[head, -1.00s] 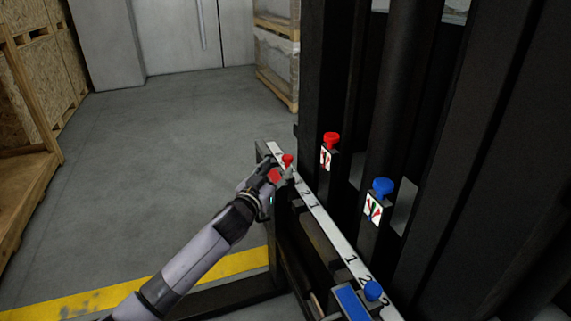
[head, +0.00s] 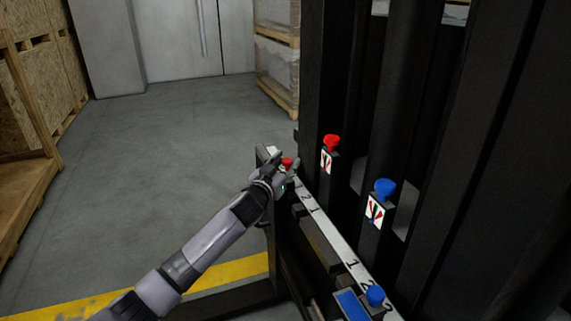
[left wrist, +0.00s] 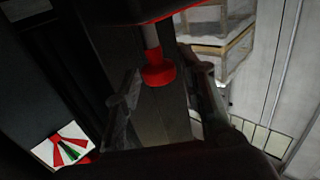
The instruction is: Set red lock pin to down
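One red knobbed pin (head: 287,162) stands at the far end of the numbered rail. Another red knobbed pin (head: 332,141) stands on a dark post, above a small white label (head: 326,161). I cannot tell from the pictures which is the lock pin named. My left gripper (head: 285,172) is at the rail's far end, partly covering the first red pin. In the left wrist view a red knob (left wrist: 157,70) lies between my two open fingers (left wrist: 165,95), with no clear contact. My right gripper is not in view.
The numbered rail (head: 325,225) runs toward me, with a blue knob (head: 375,295) and a blue block (head: 351,305) near its close end. A blue knobbed pin (head: 384,189) stands on a post beside tall dark uprights. Open floor (head: 160,150) lies to the left.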

